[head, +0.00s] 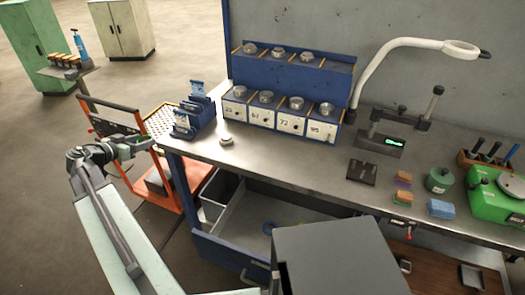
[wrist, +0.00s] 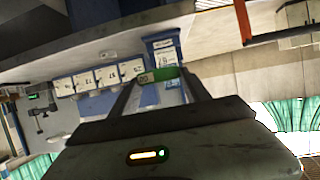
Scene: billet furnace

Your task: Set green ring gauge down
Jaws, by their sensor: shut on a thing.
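The green ring gauge (wrist: 158,74) shows in the wrist view as a green band between my fingertips. My gripper (wrist: 160,80) is shut on it. In the head view my gripper (head: 148,143) is held out at the left, off the left end of the workbench (head: 290,160) and by the orange cart. The gauge is too small to make out clearly there. In the wrist view the bench and its rack appear upside down beyond the fingers.
A blue rack (head: 290,90) with several silver gauges and number cards stands on the bench. A blue holder (head: 193,112) and a small silver disc (head: 227,140) are near its left end. An orange cart (head: 180,190) stands left. Bare bench top lies in front of the rack.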

